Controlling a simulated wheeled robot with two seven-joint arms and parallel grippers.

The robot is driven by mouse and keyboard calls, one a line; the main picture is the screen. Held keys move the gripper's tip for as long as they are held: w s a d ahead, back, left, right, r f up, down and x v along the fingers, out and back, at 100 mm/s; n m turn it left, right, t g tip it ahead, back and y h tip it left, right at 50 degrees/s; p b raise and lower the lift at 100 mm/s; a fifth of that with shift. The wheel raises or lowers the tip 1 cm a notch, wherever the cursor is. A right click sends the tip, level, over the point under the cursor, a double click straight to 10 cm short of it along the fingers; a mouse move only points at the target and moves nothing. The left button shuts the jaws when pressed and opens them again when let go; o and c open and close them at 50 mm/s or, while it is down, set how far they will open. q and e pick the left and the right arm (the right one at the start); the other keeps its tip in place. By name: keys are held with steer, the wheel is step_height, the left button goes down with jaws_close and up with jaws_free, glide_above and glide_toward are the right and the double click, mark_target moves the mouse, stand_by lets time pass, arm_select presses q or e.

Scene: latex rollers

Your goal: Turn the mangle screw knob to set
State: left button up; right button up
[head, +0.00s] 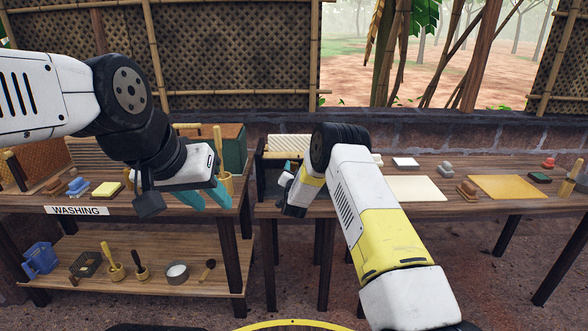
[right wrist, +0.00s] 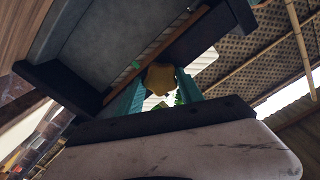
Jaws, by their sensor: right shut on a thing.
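The mangle (head: 290,143), with pale ribbed rollers in a dark frame, stands on the table behind my right arm. Its yellow screw knob (right wrist: 160,78) shows in the right wrist view between the two teal fingers of my right gripper (right wrist: 157,95), which is shut on it. In the head view the knob is hidden; my right gripper (head: 287,172) is at the mangle's left front. My left gripper (head: 206,198) hangs over the front edge of the washing table, empty, its teal fingers apart.
The left table (head: 150,205) has a "WASHING" sign, sponges and brushes, with a lower shelf of tools. The right table (head: 340,205) holds a pale sheet (head: 415,188), a yellow sheet (head: 510,187) and small blocks. A dark frame is close around the knob.

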steer(key=n, duration=0.5)
steer(key=shift+a+n, duration=0.15)
steer(key=shift+n, duration=0.15)
steer(key=shift+f, duration=0.1)
stand_by(0.3)
steer(key=o, duration=1.4)
steer(key=shift+c, duration=0.2)
steer(key=shift+s, duration=0.1)
steer(key=s, duration=0.7)
steer(key=shift+s, duration=0.35)
